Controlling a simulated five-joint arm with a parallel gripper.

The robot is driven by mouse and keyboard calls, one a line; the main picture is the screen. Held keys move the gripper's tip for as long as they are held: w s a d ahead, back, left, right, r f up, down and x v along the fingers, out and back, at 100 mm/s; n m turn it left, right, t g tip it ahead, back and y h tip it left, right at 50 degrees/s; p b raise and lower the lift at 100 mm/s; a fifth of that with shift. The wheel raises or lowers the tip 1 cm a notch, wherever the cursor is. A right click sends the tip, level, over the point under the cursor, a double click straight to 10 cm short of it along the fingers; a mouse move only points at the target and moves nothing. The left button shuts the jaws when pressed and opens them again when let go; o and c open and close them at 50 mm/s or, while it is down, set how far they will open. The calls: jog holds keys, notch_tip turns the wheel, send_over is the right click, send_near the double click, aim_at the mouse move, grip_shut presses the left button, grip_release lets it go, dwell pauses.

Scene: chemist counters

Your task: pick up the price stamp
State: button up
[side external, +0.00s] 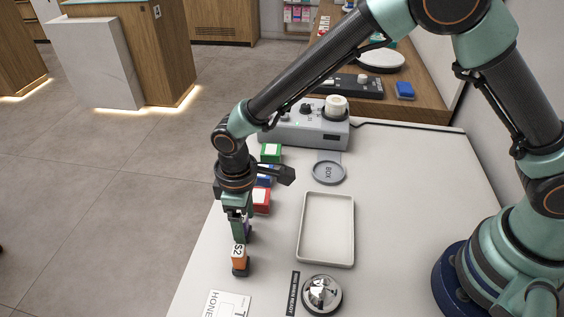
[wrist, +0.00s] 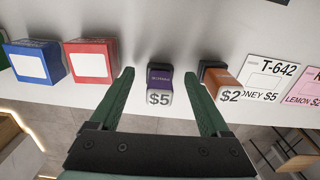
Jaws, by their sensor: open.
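A purple and black price stamp marked $5 (wrist: 159,84) stands between the two fingers of my gripper (wrist: 162,76), with a gap on each side. In the side external view it is mostly hidden behind my gripper (side external: 240,236), which points down at the counter's left edge. A second stamp, orange and black and marked $2 (wrist: 222,84), stands just right of my right finger in the wrist view. It also shows in the side external view (side external: 239,262), just in front of my gripper. My gripper is open and holds nothing.
Red (wrist: 91,60) and blue (wrist: 36,61) boxes stand left of my fingers in the wrist view; a green box (side external: 271,152) stands farther back. Price cards (wrist: 273,78) lie to the right. A shallow tray (side external: 327,230), a service bell (side external: 322,293) and a grey device (side external: 303,128) share the white counter.

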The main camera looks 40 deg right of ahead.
aim_at(243, 217)
jog(key=shift+f, duration=0.85)
jog(key=shift+c, duration=0.3)
grip_shut()
jog(key=shift+r, duration=0.1)
notch_tip(243, 217, up, 20)
